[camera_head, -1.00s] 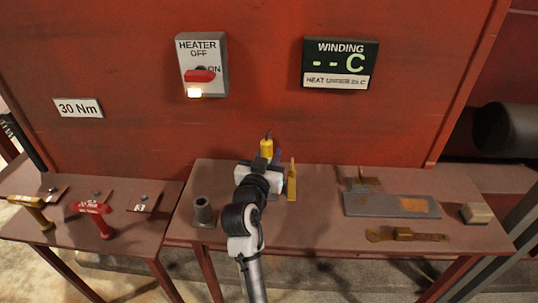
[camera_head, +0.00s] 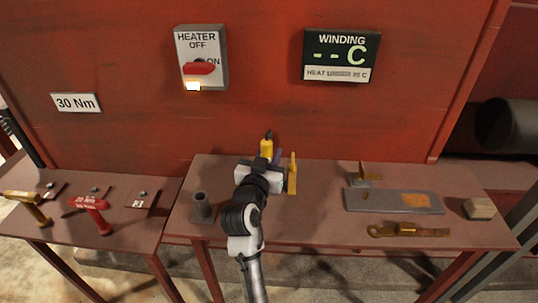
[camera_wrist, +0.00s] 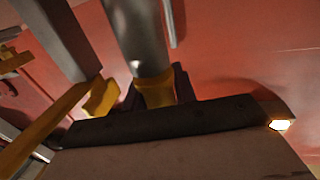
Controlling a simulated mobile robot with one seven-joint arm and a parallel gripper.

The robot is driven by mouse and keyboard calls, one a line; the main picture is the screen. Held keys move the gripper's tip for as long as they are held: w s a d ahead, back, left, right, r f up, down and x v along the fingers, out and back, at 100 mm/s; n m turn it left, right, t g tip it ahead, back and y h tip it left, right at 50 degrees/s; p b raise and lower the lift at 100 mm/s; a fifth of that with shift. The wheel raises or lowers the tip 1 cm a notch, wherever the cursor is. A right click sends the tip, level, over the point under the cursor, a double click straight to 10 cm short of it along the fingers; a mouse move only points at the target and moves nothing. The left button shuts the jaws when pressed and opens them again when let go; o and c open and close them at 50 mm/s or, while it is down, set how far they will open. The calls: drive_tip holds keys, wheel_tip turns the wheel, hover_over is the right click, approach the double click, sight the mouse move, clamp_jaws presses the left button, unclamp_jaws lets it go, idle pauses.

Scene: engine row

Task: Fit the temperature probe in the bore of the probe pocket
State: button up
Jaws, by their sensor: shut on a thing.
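The temperature probe (camera_head: 266,148) shows as a yellow body with a dark top, standing up from my gripper (camera_head: 264,168) above the back of the right-hand bench. My gripper is shut on it. In the wrist view a yellow collar below a grey metal cylinder (camera_wrist: 140,35) sits between the dark jaws (camera_wrist: 156,92). The probe's lower part is hidden in the head view. A dark grey hollow upright cylinder, which looks like the probe pocket (camera_head: 202,209), stands on the bench left of my gripper, apart from the probe. Its bore is barely visible.
A yellow upright piece (camera_head: 292,174) stands close right of my gripper. A red wall with the heater switch (camera_head: 201,58) rises behind. Handled tools occupy the left bench (camera_head: 145,223).

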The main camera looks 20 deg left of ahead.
sight(268, 138)
drive_tip(key=shift+r+p, duration=2.25)
drive_tip(key=shift+r, duration=0.75)
drive_tip(key=shift+f+b, duration=2.9)
drive_tip(key=shift+f, duration=0.2)
drive_tip(key=o, duration=1.1)
drive_tip(key=s+b, duration=0.1)
drive_tip(key=s, duration=0.6)
drive_tip(key=s+b, duration=0.1)
drive_tip(key=s, duration=0.3)
drive_tip(key=shift+d+f+b, duration=0.2)
drive_tip(key=shift+d+b, duration=0.1)
drive_tip(key=shift+d, duration=0.05)
drive_tip(key=s+p, duration=0.1)
drive_tip(key=p, duration=0.1)
drive_tip(key=s+p, duration=0.1)
drive_tip(key=p, duration=0.2)
drive_tip(key=shift+s+d+r+p, duration=0.15)
drive_tip(key=shift+s+r+p, duration=0.15)
drive_tip(key=shift+s+p, duration=0.1)
